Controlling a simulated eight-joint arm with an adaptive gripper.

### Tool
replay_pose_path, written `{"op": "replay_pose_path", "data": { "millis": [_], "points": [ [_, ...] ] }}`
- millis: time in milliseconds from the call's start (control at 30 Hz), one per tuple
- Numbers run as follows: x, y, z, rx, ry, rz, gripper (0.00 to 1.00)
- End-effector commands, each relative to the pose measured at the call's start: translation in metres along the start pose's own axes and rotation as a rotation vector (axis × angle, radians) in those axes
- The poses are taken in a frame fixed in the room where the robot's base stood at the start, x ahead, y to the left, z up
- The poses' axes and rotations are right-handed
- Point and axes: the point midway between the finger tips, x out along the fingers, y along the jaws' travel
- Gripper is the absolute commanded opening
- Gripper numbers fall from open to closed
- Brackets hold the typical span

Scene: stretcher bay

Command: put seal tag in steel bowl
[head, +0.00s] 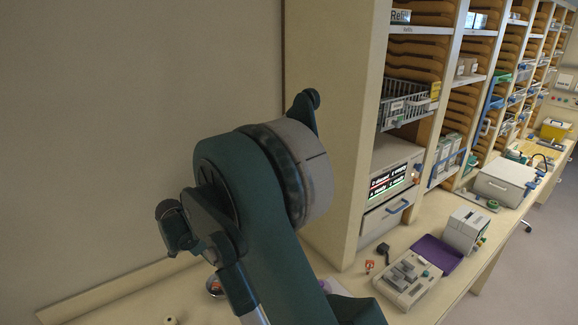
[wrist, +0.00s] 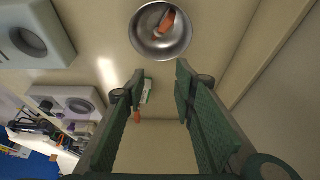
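A round steel bowl (wrist: 178,42) stands on the bench at the top of the wrist view, beyond my fingertips. An orange-red piece (wrist: 164,24) lies inside it, leaning towards its far wall. It may be the seal tag, but no marking is readable. In the head view the bowl (head: 209,285) shows only in part beside my arm, which hides much of the bench.
A small green-and-white item (wrist: 147,90) and an orange-tipped piece (wrist: 137,116) show between the fingers, apparently farther off. Grey devices stand at the left of the wrist view. In the head view a grey device (head: 409,278), a purple mat (head: 437,253) and shelving occupy the right.

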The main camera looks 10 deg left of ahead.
Motion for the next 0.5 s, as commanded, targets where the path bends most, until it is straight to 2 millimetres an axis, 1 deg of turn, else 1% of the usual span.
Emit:
{"op": "replay_pose_path", "data": {
  "millis": [167, 267, 367, 500],
  "points": [
    [-0.003, 0.005, -0.011, -0.008, -0.005, -0.003, 0.28],
    [-0.006, 0.011, -0.023, -0.021, -0.010, -0.007, 0.28],
    [-0.010, 0.019, -0.041, -0.037, -0.018, -0.014, 0.28],
    [-0.017, 0.036, -0.069, -0.066, -0.032, -0.027, 0.28]
  ]
}}
